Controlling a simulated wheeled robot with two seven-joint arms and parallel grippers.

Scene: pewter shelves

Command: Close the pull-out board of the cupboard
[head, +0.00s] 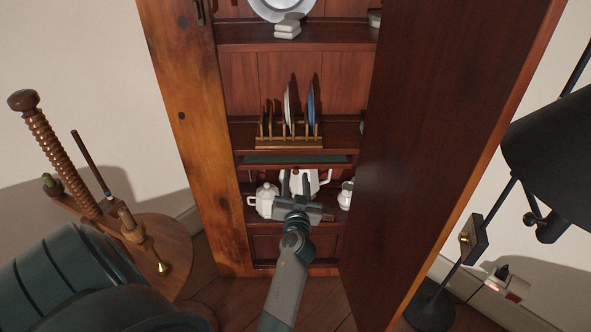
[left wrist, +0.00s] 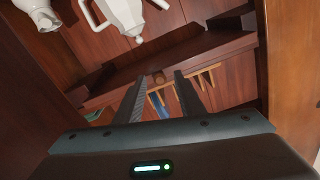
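The tall wooden cupboard (head: 195,135) stands ahead with its shelves open to view. Its pull-out board (head: 300,159), with a dark green top, lies below the plate-rack shelf and sticks out a little. In the left wrist view the board's front edge (left wrist: 205,58) crosses the picture with a small round wooden knob (left wrist: 158,77). My left gripper (head: 296,185) is in front of the lower shelf, just below the board. Its fingers in the left wrist view (left wrist: 159,88) are apart and empty, with the knob lined up between the tips. Contact cannot be told. My right gripper is not in view.
A wooden rack (head: 290,142) with plates stands above the board. White teapots (head: 265,200) and a white jug (head: 346,196) stand on the lower shelf. An open door (head: 450,130) bounds the right side. A black lamp (head: 555,150) and a round wooden stand (head: 160,245) flank the cupboard.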

